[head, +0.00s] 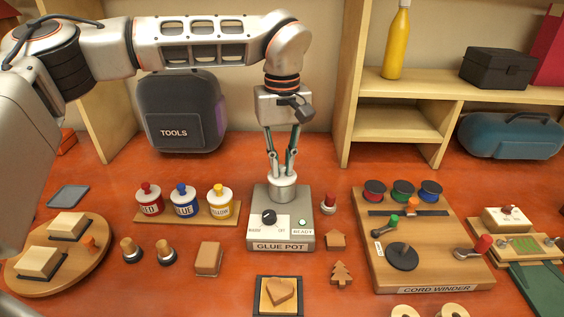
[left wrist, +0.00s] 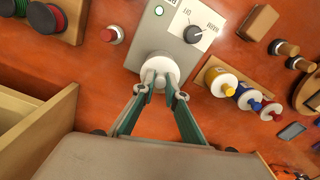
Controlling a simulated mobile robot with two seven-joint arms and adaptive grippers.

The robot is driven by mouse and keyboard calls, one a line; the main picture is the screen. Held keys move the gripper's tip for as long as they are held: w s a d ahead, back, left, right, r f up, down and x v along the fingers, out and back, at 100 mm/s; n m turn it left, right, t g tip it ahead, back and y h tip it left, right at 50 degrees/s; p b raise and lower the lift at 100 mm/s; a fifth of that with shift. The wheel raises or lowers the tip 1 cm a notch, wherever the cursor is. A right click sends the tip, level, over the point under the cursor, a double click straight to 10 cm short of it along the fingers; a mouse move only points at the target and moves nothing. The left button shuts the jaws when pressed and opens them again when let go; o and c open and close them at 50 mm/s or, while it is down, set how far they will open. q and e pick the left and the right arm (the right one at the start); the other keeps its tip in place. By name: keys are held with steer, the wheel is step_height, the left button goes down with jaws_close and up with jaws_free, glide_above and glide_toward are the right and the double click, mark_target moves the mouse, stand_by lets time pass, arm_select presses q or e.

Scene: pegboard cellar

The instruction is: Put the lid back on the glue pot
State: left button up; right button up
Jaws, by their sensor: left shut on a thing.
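The glue pot (head: 283,191) is a pale round pot standing in a grey heater base (head: 306,222) labelled GLUE POT, with a black dial and a green light. My left gripper (head: 283,168) points straight down over the pot. Its fingers are shut on the knob of the pale lid, which is at the pot's mouth. The left wrist view shows the fingertips (left wrist: 159,86) closed together over the round white lid (left wrist: 160,66), which covers the pot from above. I cannot tell whether the lid rests fully on the rim. My right gripper is not in view.
A red-topped knob piece (head: 329,203) stands close right of the base. Red, blue and yellow paint pots (head: 185,201) stand on a rack to the left. The cord winder (head: 433,250) is to the right. A framed wooden heart (head: 280,292) lies in front.

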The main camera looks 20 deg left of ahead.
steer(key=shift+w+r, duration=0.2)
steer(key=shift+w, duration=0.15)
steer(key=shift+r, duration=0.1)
arm_select(q)
steer(key=shift+p, duration=0.35)
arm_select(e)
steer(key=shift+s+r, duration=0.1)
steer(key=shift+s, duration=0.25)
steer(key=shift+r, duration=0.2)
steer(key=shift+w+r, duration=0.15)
arm_select(q)
steer(key=o, duration=1.3)
steer(key=shift+o, duration=0.2)
